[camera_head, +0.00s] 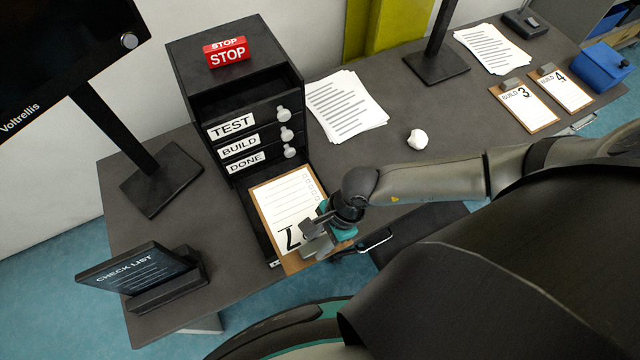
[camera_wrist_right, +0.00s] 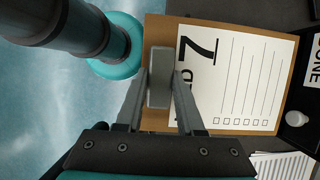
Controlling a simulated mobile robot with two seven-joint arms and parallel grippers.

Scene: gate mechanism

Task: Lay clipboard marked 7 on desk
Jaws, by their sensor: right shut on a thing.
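The clipboard marked 7 (camera_head: 283,203) is a brown board with a white checklist sheet, over the pulled-out bottom drawer (camera_head: 259,222) of the black drawer unit. It also shows in the right wrist view (camera_wrist_right: 232,80), with its big 7 at the left end of the sheet. My right gripper (camera_head: 318,243) is at the clipboard's near end; in the wrist view its fingers (camera_wrist_right: 160,80) are shut on the grey clip. I cannot tell if the board touches the drawer. My left gripper is not in view. The grey desk (camera_head: 215,280) lies under all this.
The drawer unit (camera_head: 232,85) carries TEST, BUILD and DONE labels and a red STOP block (camera_head: 227,52). A CHECK LIST stand (camera_head: 140,275) and monitor foot (camera_head: 160,180) are at left. Papers (camera_head: 345,105), a white ball (camera_head: 417,139) and clipboards 3 (camera_head: 523,105) and 4 (camera_head: 565,90) are right.

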